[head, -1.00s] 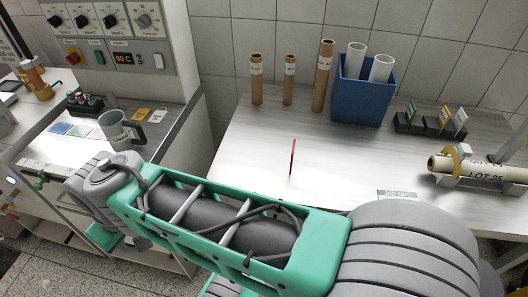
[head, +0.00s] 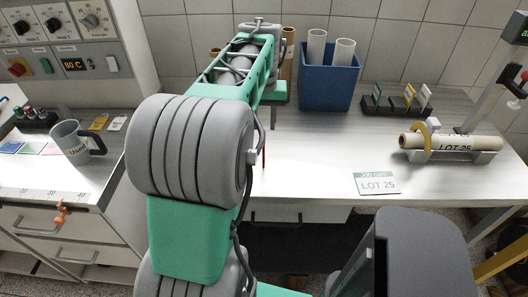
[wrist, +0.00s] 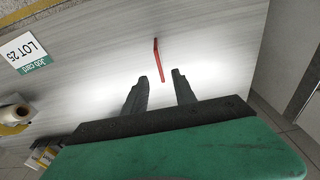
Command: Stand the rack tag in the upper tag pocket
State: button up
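I cannot tell for sure which thing is the rack tag. A thin red strip (wrist: 158,60) stands or lies on the steel bench, just beyond my fingertips in the wrist view. In the head view the red strip (head: 264,151) is mostly hidden behind my arm. My gripper (wrist: 160,74) is open and empty, its two dark fingers apart with the red strip ahead of the gap. Colored cards stand in a black holder (head: 385,108) at the back right. Yellow (head: 98,122) and white (head: 117,122) tags lie on the left counter. I cannot make out an upper tag pocket.
A blue bin (head: 328,85) holds white tubes, with brown tubes beside it, partly behind my arm. A job card (head: 377,184) lies near the bench's front edge. A grey mug (head: 72,142) stands on the left counter.

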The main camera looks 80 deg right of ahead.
aim_at(264, 138)
jog(key=f, duration=0.7)
jog(key=shift+d+f+p, duration=0.25)
jog(key=shift+d+p, duration=0.1)
jog(key=shift+p, duration=0.05)
jog(key=shift+c, duration=0.4)
jog(key=shift+w, duration=0.1)
grip_shut()
